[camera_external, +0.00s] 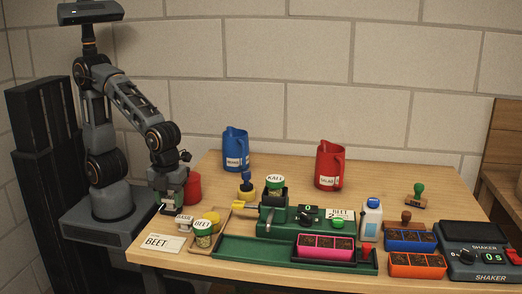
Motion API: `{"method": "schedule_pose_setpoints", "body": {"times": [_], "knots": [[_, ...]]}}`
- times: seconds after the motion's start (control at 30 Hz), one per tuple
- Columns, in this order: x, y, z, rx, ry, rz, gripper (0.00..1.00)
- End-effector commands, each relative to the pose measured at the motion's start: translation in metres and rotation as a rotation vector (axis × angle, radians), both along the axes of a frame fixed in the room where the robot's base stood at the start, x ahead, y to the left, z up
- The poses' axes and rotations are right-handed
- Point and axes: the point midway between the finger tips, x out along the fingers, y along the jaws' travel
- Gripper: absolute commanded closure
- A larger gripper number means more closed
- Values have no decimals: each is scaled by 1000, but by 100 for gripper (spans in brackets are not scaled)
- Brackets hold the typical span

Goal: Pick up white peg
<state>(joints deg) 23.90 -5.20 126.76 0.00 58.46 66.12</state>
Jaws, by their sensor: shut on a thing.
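My gripper (171,208) is low over the left end of the wooden table, pointing down. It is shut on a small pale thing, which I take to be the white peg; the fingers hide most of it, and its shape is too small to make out. I cannot tell whether it still touches the table. A white label block reading BASIL (184,221) is just right of the fingertips.
A red round container (193,189) stands close behind my gripper. A green machine (275,224) and a green tray (230,250) lie to the right. Blue (235,150) and red (329,166) jugs stand behind.

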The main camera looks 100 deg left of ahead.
Motion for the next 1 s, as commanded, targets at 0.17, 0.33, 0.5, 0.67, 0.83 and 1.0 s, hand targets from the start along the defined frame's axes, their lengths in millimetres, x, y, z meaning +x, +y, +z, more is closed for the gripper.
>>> {"method": "schedule_pose_setpoints", "body": {"times": [0.17,0.33,0.5,0.67,0.83,1.0], "knots": [[0,0,21,-1,-2,0,77],[-12,4,52,-2,-3,0,77],[-41,15,92,-2,-4,-1,77],[-75,28,108,-2,-4,-2,77],[-105,38,121,-2,-3,-1,77],[-120,44,120,-2,-4,-1,77]]}}
